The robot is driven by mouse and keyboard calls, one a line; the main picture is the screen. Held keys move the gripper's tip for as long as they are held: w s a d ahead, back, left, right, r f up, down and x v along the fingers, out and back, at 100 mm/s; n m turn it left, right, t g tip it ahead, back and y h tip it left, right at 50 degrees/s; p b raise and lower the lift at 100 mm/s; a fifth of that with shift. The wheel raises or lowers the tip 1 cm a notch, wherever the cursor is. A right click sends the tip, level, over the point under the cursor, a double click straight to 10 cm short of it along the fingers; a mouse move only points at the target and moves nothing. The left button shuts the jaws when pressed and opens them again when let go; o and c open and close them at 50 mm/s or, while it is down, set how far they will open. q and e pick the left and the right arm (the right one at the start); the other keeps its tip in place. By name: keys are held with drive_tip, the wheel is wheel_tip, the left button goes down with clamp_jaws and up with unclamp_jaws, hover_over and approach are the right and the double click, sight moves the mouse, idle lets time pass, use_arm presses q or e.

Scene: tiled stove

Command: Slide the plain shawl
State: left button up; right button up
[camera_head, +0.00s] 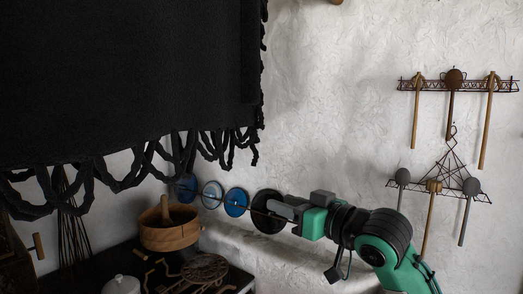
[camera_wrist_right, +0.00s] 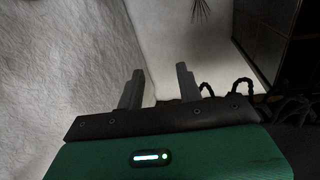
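The plain shawl (camera_head: 130,75) is black with a looped, knotted fringe and fills the upper left of the head view, hanging down. Its fringe also shows at the right of the right wrist view (camera_wrist_right: 241,86). My right gripper (camera_head: 277,208) is below and to the right of the shawl's lower right corner in the head view, apart from it. In the right wrist view my right gripper (camera_wrist_right: 158,85) has its two fingers apart with nothing between them. My left gripper is not in view.
Several round discs (camera_head: 235,202) line the wall behind my right gripper. A wooden bowl (camera_head: 169,233), a white lidded pot (camera_head: 122,285) and a dark trivet (camera_head: 204,267) stand below the shawl. Wall racks (camera_head: 452,86) with long-handled utensils hang at right. Bare wall lies between.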

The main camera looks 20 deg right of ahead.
drive_tip(key=s+d+r+n+t+y, duration=0.1)
drive_tip(key=s+r+y, duration=0.3)
drive_tip(key=r, duration=1.1)
drive_tip(key=n+y, duration=0.2)
approach(259, 42)
drive_tip(key=shift+t, duration=0.3)
drive_tip(key=p+x, duration=0.5)
drive_tip(key=x, duration=0.3)
drive_tip(key=shift+w+a, duration=0.1)
drive_tip(key=shift+a, duration=0.1)
drive_tip(key=shift+w+a+r+p, duration=0.1)
drive_tip(key=shift+w+a+p, duration=0.3)
drive_tip(key=shift+w, duration=0.1)
drive_tip(key=shift+d, duration=0.1)
clamp_jaws()
